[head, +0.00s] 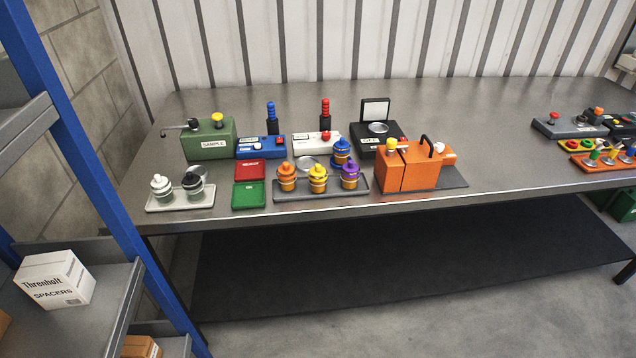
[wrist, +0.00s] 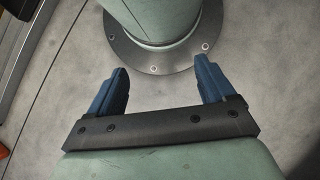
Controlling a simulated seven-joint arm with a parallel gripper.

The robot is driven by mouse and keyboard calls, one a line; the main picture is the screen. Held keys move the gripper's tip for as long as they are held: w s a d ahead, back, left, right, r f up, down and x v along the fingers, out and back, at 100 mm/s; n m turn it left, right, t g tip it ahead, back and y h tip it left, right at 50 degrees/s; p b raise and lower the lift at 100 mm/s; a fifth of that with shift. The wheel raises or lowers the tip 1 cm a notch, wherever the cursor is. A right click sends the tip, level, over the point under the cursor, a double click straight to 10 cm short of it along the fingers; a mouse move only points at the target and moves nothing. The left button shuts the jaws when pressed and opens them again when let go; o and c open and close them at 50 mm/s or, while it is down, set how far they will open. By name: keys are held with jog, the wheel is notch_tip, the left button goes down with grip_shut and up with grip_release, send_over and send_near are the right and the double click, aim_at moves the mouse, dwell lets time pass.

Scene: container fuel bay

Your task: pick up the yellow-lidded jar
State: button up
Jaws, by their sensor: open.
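The yellow-lidded jar (head: 318,180) stands upright on a dark grey tray (head: 298,196) near the front edge of the bench. It sits between an orange-lidded jar (head: 286,177) on its left and a purple-lidded jar (head: 350,176) on its right. A blue-lidded jar (head: 341,152) stands behind, between the yellow and purple ones. My gripper (wrist: 165,85) shows only in the wrist view, its two blue fingers apart with nothing between them. It faces the concrete floor and my own round base. No jar shows in the wrist view.
An orange box with a black handle (head: 425,168) stands right of the tray. Red (head: 250,169) and green (head: 249,195) small trays lie to its left. A white-and-black-lidded jar tray (head: 180,203) is farther left. A blue-framed shelf (head: 90,150) rises at left. The bench's right middle is clear.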

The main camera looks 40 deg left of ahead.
jog(key=w+a+r+n+t, duration=0.25)
jog(key=w+a+r, duration=0.2)
jog(key=w, duration=0.45)
jog(key=w+a+r+n+t, duration=0.25)
jog(key=w+a+r, duration=0.2)
jog(key=w, duration=0.45)
jog(key=w+a+r+n+t+y, duration=0.2)
jog(key=w+a+r+n, duration=0.3)
jog(key=w+a+r, duration=0.7)
jog(key=n+t+y, duration=0.2)
send_near(319, 166)
jog(key=x, duration=0.7)
jog(key=shift+w+d, duration=0.1)
jog(key=shift+w, duration=0.3)
jog(key=shift+s+x, duration=0.2)
jog(key=shift+x, duration=1.15)
jog(key=shift+s+x, duration=0.25)
jog(key=shift+x, duration=1.1)
